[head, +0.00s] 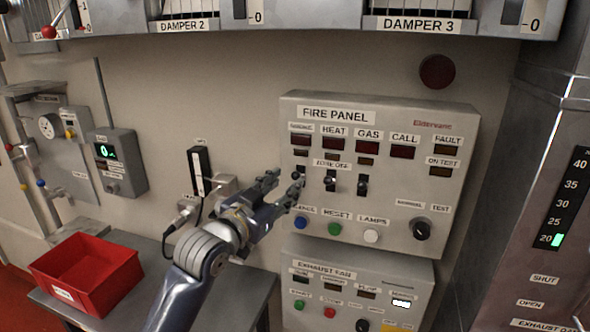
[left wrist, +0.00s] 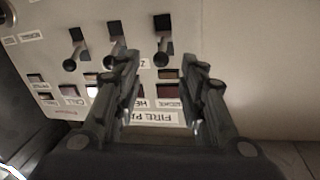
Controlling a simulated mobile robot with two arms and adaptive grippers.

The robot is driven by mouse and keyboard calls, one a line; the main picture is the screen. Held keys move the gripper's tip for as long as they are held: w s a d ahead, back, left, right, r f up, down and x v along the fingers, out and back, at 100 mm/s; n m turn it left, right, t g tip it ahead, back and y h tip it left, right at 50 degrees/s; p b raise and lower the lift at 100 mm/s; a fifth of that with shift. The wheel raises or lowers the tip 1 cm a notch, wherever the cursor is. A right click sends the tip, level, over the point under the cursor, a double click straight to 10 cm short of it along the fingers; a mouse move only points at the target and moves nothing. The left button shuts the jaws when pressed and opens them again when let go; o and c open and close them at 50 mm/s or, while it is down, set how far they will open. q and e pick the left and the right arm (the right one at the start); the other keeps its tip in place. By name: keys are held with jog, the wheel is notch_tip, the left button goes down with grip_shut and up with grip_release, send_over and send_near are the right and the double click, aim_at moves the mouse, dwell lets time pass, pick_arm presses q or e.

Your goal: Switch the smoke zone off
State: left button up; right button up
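The grey fire panel (head: 378,112) is on the wall in the head view and upside down in the left wrist view (left wrist: 45,18). It has three zone-off toggle levers below the smoke, heat and gas lamps. The smoke lever (left wrist: 161,59) shows between my fingertips in the left wrist view; in the head view my fingers partly hide it. The heat lever (head: 330,182) and gas lever (head: 362,185) stand to its right in the head view. My left gripper (head: 284,179) is open in front of the panel's left edge. Contact with the lever cannot be told. My right gripper is not in view.
Below the levers are a blue button (head: 300,222), a green button (head: 335,229), a white button (head: 371,236) and a black knob (head: 421,229). The exhaust fan panel (head: 375,268) is underneath. A red bin (head: 103,287) stands on the left bench.

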aim_at(293, 178)
pick_arm(q)
jog(key=p+x, duration=0.2)
jog(key=x, duration=0.3)
jog(key=shift+w, duration=0.2)
jog(key=shift+w+d, duration=0.2)
jog(key=shift+w, duration=0.1)
jog(key=shift+f, duration=0.1)
jog(key=c, duration=0.7)
grip_shut()
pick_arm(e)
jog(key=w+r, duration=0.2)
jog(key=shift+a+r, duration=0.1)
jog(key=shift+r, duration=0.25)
